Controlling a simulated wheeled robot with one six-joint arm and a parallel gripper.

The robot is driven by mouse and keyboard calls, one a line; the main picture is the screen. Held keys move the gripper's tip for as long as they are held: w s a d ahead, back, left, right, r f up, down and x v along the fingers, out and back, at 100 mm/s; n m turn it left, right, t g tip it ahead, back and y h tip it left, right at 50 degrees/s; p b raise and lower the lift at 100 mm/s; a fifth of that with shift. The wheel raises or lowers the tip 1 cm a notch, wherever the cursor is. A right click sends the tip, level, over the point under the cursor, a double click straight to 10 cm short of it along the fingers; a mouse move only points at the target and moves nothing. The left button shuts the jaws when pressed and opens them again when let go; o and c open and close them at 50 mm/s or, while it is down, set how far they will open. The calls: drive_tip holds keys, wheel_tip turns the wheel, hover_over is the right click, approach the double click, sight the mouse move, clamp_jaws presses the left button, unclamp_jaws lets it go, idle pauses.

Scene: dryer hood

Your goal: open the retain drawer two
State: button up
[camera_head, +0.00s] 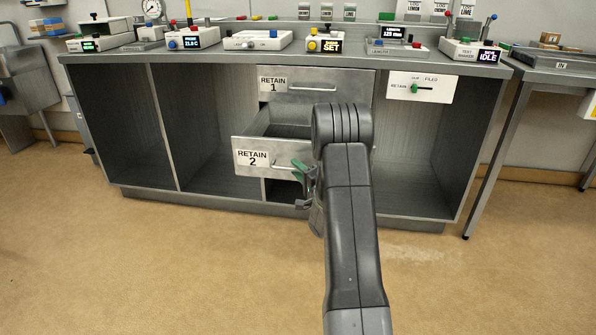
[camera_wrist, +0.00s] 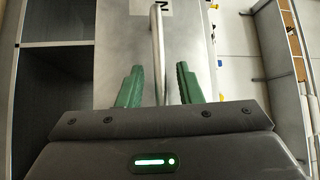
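The drawer labelled RETAIN 2 (camera_head: 252,158) stands partly out of the bench, below the RETAIN 1 drawer, and its inside shows. Its bar handle (camera_head: 284,167) is at the right of its front, partly hidden by my gripper and arm. My gripper (camera_head: 303,172) is at this handle, with its green fingers spread. In the wrist view my gripper (camera_wrist: 159,86) is open, one finger on each side of the handle (camera_wrist: 157,45), with a gap on both sides. Part of the label shows on the drawer front (camera_wrist: 115,60).
The RETAIN 1 drawer (camera_head: 330,86) above is shut. A white panel with a green slider (camera_head: 420,88) is on the bench at right. Several devices stand on the bench top (camera_head: 225,55). The floor (camera_head: 180,260) in front is clear.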

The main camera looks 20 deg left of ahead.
drive_tip(key=p+v, duration=0.2)
drive_tip(key=v, duration=1.1)
drive_tip(key=shift+s+d+p, duration=0.2)
drive_tip(key=shift+d+p, duration=0.1)
drive_tip(key=shift+p, duration=0.05)
drive_tip(key=b+x, duration=0.2)
drive_tip(key=x, duration=1.2)
drive_tip(key=shift+b, duration=0.4)
drive_tip(key=shift+d, duration=0.1)
drive_tip(key=shift+w, duration=0.2)
drive_tip(key=shift+f, duration=0.1)
